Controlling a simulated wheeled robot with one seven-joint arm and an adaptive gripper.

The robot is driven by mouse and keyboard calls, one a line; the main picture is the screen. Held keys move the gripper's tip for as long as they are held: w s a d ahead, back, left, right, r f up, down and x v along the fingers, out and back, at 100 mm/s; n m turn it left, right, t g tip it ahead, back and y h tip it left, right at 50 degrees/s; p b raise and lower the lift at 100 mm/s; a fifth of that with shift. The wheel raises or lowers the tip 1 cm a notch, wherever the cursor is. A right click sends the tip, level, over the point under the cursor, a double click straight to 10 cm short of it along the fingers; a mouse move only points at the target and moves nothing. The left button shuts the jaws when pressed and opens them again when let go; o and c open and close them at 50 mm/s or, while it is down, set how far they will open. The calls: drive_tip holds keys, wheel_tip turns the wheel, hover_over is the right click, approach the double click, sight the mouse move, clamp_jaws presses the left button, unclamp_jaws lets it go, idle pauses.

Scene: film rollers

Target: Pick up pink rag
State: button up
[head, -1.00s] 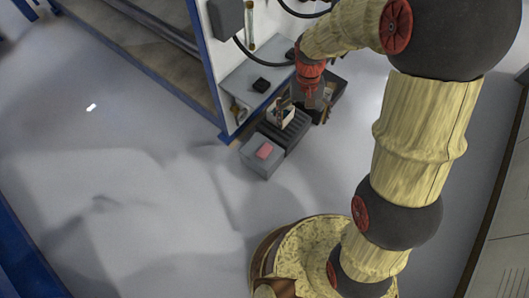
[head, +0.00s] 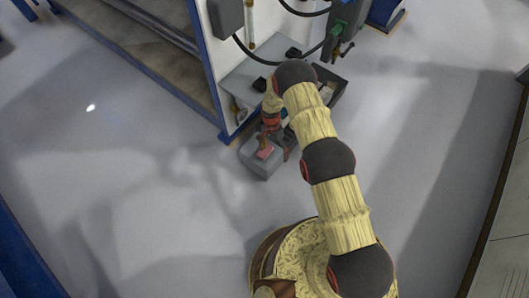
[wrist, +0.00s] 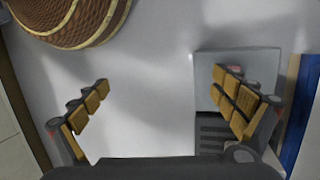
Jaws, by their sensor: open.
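The pink rag (head: 265,153) lies on top of the small grey box (head: 258,168) on the floor in the head view. My gripper (head: 275,146) is above the box, close to the rag and partly over it. In the wrist view my gripper (wrist: 162,82) is open with nothing between its fingers. The grey box (wrist: 206,62) shows behind the right finger. Only a small pinkish bit of the rag (wrist: 236,67) shows there, mostly hidden by that finger. I cannot tell whether a finger touches the rag.
A dark slotted crate (wrist: 208,133) adjoins the box. A dark open bin (head: 333,85) and a grey shelf (head: 245,85) of the blue-framed structure (head: 215,75) stand just behind. The floor (head: 150,200) in front and to the left is clear.

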sight(265, 150)
drive_tip(key=w+f+m, duration=0.1)
drive_tip(key=f+m, duration=0.1)
drive_tip(key=f, duration=0.3)
drive_tip(key=w+a+f+m+t, duration=0.1)
drive_tip(key=f+m, duration=0.2)
drive_tip(key=f, duration=0.2)
drive_tip(key=w+a+f+m, duration=0.1)
drive_tip(key=f+m, duration=0.2)
drive_tip(key=f, duration=0.2)
drive_tip(key=shift+w+a+f, duration=0.15)
drive_tip(key=shift+w+f, duration=0.05)
drive_tip(key=shift+f, duration=0.05)
drive_tip(key=w+m, duration=0.1)
drive_tip(key=w, duration=0.1)
drive_tip(key=w+a+r+m+t, duration=0.1)
drive_tip(key=w+m, duration=0.1)
drive_tip(key=w, duration=0.1)
drive_tip(key=w+a+m+t, duration=0.1)
drive_tip(key=w+m, duration=0.1)
drive_tip(key=w, duration=0.1)
drive_tip(key=shift+a+r+y, duration=0.2)
drive_tip(key=shift+r+y, duration=0.1)
drive_tip(key=shift+y, duration=0.1)
drive_tip(key=m, duration=0.4)
drive_tip(key=shift+w+a+t, duration=0.15)
drive_tip(key=shift+w+t, duration=0.15)
drive_tip(key=shift+w, duration=0.1)
drive_tip(key=shift+f+b, duration=1.9)
drive_tip(key=shift+f, duration=2)
drive_tip(key=shift+c, duration=1.2)
